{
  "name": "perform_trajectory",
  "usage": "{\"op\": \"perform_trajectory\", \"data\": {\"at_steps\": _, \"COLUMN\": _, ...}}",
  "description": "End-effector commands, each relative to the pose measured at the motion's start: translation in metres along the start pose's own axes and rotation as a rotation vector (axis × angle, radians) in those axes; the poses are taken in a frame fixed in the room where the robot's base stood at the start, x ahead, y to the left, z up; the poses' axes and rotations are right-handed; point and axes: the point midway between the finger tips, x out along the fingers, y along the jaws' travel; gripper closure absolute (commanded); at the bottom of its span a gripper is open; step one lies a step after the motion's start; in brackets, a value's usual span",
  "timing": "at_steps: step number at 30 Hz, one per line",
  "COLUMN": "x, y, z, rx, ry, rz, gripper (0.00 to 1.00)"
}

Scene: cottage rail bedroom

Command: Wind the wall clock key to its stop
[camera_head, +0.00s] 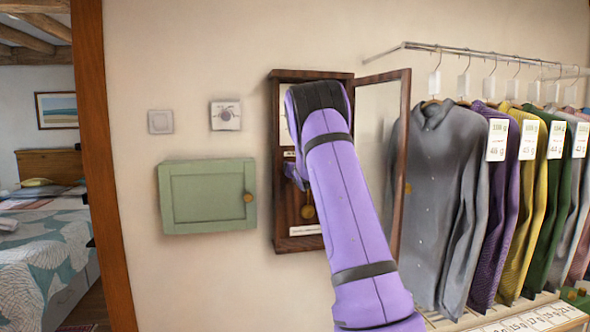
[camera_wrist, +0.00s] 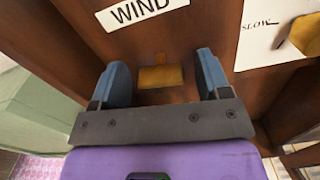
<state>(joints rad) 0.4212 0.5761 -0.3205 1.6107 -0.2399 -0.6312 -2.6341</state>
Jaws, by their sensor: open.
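The wall clock (camera_head: 281,215) is a dark wooden case on the wall, with its glazed door (camera_head: 404,150) swung open to the right. My arm hides much of its face. In the wrist view a small brass key (camera_wrist: 160,76) sits on the wooden back below a "WIND" label (camera_wrist: 143,10). My gripper (camera_wrist: 163,78) is open, its two blue fingers on either side of the key with a gap on each side. In the head view my gripper (camera_head: 294,172) is inside the case, mostly hidden by my arm.
A white "SLOW" card (camera_wrist: 262,38) and a brass disc (camera_wrist: 308,36) are to the right of the key. A green wall cabinet (camera_head: 207,196) hangs left of the clock. Shirts on a rail (camera_head: 440,150) hang close to the open door at right.

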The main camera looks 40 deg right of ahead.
Motion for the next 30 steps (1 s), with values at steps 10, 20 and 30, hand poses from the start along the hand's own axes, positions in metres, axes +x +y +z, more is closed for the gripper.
{"op": "perform_trajectory", "data": {"at_steps": 10, "x": 0.0023, "y": 0.0001, "z": 0.0001, "rx": 0.0, "ry": 0.0, "rz": 0.0, "gripper": 0.37}}
{"op": "perform_trajectory", "data": {"at_steps": 20, "x": 0.0022, "y": 0.0, "z": 0.0001, "rx": 0.002, "ry": 0.0, "rz": 0.0, "gripper": 0.79}}
{"op": "perform_trajectory", "data": {"at_steps": 30, "x": 0.0021, "y": -0.0004, "z": 0.0002, "rx": 0.104, "ry": 0.0, "rz": 0.0, "gripper": 0.79}}
